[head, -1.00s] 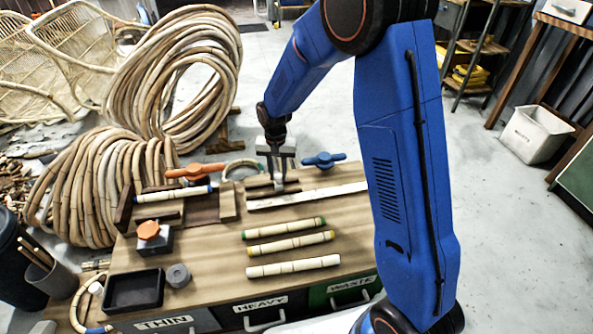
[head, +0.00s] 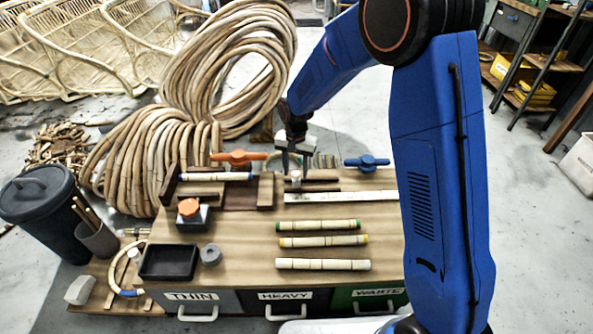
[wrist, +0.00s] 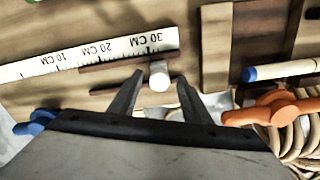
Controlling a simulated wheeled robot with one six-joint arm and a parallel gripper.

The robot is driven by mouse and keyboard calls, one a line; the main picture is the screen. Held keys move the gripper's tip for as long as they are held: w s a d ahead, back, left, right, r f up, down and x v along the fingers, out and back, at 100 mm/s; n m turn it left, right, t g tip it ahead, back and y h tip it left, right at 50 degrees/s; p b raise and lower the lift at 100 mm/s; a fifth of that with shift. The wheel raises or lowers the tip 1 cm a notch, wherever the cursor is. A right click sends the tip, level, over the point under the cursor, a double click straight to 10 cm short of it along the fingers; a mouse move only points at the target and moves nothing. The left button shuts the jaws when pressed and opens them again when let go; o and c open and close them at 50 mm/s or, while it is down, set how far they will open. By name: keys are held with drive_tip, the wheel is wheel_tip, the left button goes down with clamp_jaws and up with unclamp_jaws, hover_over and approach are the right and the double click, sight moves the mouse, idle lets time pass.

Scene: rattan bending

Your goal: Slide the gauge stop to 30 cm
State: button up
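The gauge is a white ruler (wrist: 95,55) marked 10, 20 and 30 CM, with a dark rail (wrist: 105,88) beside it. The gauge stop (wrist: 159,76), a small pale block with a round knob, sits on the rail close to the 30 label in the wrist view. My gripper (wrist: 160,82) is open, with one finger on each side of the stop and visible gaps to both.
An orange-handled clamp (head: 238,157) and a blue-handled one (head: 367,162) flank the gauge at the back. A wooden fixture (head: 222,192) holds a blue-ended rod at left. Several canes (head: 322,264) lie in front; the bench's right front is clear.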

sight(296, 173)
drive_tip(key=shift+r, duration=0.1)
wheel_tip(296, 173, up, 17)
idle(0.8)
drive_tip(key=shift+r, duration=0.1)
